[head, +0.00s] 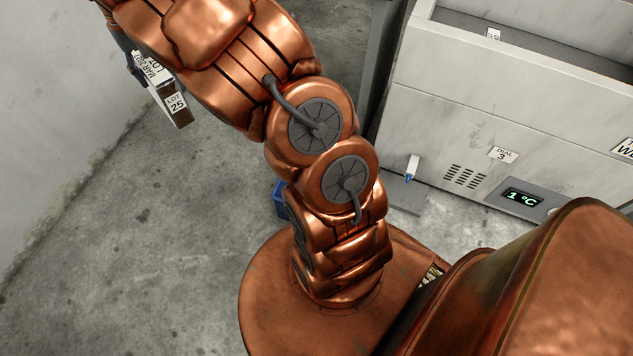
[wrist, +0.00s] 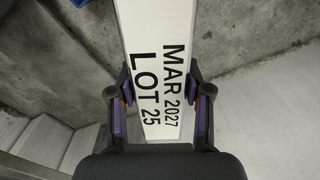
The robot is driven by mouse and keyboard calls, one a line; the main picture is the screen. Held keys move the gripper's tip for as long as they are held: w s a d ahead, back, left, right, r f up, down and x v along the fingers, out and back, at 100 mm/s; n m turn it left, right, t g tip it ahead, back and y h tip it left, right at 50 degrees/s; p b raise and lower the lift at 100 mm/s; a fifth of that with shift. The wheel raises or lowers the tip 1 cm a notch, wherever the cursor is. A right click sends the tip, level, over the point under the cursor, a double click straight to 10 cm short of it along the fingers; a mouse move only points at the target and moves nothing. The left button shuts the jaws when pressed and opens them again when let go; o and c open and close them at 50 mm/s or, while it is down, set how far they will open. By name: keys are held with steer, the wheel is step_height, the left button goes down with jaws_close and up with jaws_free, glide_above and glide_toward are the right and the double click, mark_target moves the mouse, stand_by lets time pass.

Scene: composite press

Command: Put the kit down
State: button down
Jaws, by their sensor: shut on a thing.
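The kit is a white box with labels reading "MAR 2027" and "LOT 25"; in the head view the kit (head: 174,101) is at the upper left, beside the wall and over the floor. In the wrist view the kit (wrist: 152,60) runs up from between the fingers. My gripper (wrist: 160,97) is shut on it, one dark finger with a purple pad on each side. In the head view my gripper (head: 133,60) is mostly hidden behind my copper arm.
A grey machine (head: 440,120) with a "1 °C" display (head: 524,198) stands at the right. A blue object (head: 280,198) is partly hidden behind my arm. A concrete wall (head: 60,110) is at the left. The floor (head: 150,240) at lower left is clear. The wrist view shows pale step-like surfaces (wrist: 50,145).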

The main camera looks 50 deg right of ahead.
steer(key=s+d+f+m+b, duration=0.5)
steer(key=d+f+b, duration=0.3)
steer(key=f, duration=0.6)
steer(key=s+d+f+m+b, duration=0.55)
steer(key=d+f, duration=0.55)
steer(key=f, duration=0.3)
steer(key=s+d+f+m+b, duration=0.6)
steer(key=d+f, duration=0.3)
steer(key=f, duration=0.5)
step_height(320, 180, down, 28)
steer(key=w+b, duration=0.1)
steer(key=b, duration=0.9)
steer(key=shift+d+r, duration=0.2)
steer(key=shift+r, duration=0.05)
steer(key=shift+f, duration=0.15)
steer(key=c, duration=0.5)
jaws_free()
